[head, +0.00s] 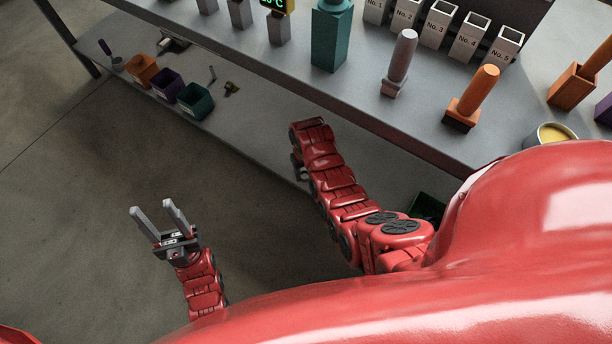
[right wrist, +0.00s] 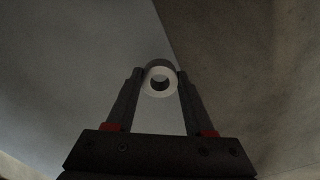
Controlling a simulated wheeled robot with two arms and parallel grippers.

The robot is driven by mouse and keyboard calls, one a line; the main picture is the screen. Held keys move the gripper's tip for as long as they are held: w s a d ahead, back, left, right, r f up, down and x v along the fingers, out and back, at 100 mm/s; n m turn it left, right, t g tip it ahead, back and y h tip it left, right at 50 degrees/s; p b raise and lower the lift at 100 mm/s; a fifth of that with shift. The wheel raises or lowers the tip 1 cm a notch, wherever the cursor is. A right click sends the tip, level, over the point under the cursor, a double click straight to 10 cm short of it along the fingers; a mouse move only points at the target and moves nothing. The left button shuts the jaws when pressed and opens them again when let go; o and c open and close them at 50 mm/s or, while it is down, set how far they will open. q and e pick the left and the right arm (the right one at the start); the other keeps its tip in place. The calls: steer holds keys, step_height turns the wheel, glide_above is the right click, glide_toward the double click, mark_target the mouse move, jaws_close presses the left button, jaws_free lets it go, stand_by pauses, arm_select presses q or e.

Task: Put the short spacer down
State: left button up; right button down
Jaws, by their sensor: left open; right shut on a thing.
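The short spacer (right wrist: 149,87) is a small pale ring with a round hole, seen in the right wrist view. My right gripper (right wrist: 161,82) is shut on it, one finger on each side. Behind it are a grey surface and its straight edge; I cannot tell whether the spacer touches that surface. In the head view my right arm reaches to the lower shelf (head: 270,128), and the spacer is hidden there. My left gripper (head: 158,220) is open and empty above the floor at the left.
The shelf between the brass parts and my arm is clear.

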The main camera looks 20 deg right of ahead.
steer(key=shift+w+d, duration=0.25)
steer(key=shift+w, duration=0.15)
step_height(320, 180, down, 4)
steer(key=shift+r+b, duration=0.1)
steer(key=shift+b, duration=0.75)
steer(key=shift+r, duration=0.15)
steer(key=shift+c, duration=1.4)
jaws_free()
step_height(320, 180, up, 7)
steer(key=p, duration=0.2)
steer(key=shift+r, duration=0.2)
